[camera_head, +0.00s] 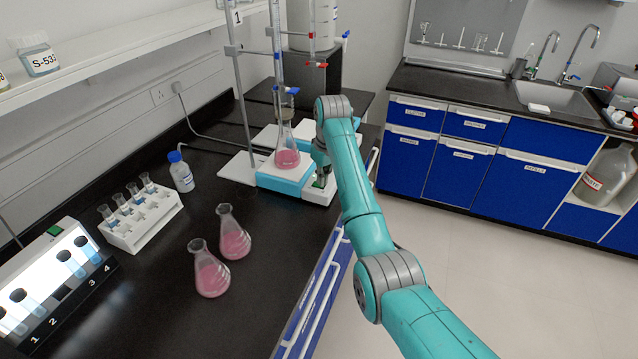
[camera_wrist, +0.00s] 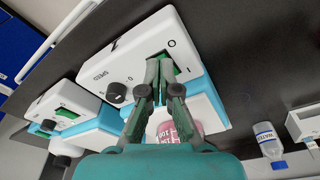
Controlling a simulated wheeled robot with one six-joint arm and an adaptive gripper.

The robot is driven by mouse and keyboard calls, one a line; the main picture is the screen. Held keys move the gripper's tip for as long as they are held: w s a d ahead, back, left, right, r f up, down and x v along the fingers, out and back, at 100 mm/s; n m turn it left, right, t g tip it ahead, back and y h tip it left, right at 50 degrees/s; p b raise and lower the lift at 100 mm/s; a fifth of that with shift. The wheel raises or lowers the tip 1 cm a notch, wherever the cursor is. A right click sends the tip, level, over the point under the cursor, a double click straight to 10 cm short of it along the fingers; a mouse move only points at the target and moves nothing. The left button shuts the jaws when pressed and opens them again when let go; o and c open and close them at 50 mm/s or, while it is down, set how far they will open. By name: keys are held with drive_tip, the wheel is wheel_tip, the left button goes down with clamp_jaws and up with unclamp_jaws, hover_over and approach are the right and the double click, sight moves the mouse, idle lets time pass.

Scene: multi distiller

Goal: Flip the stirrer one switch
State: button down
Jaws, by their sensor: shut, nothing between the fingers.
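The near stirrer (camera_head: 270,180), white and blue, stands near the right edge of the black bench under a flask of pink liquid (camera_head: 288,158). In the wrist view its white front panel (camera_wrist: 135,65) has a black speed knob (camera_wrist: 116,92) and a green switch (camera_wrist: 179,69) between O and I marks. My gripper (camera_wrist: 160,66) is shut and empty, with its fingertips at the switch and covering part of it. I cannot tell whether they touch it or which way it is tipped. In the head view my gripper (camera_head: 320,182) is at the stirrer's right end.
A second stirrer with a green switch (camera_wrist: 80,111) is close by. A stand (camera_head: 240,95) and burettes rise around the flask. Two pink flasks (camera_head: 222,255), a tube rack (camera_head: 140,215) and a blue-capped bottle (camera_head: 181,175) stand on the bench. The floor at right is clear.

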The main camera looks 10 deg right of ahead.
drive_tip(key=shift+r, duration=3.45)
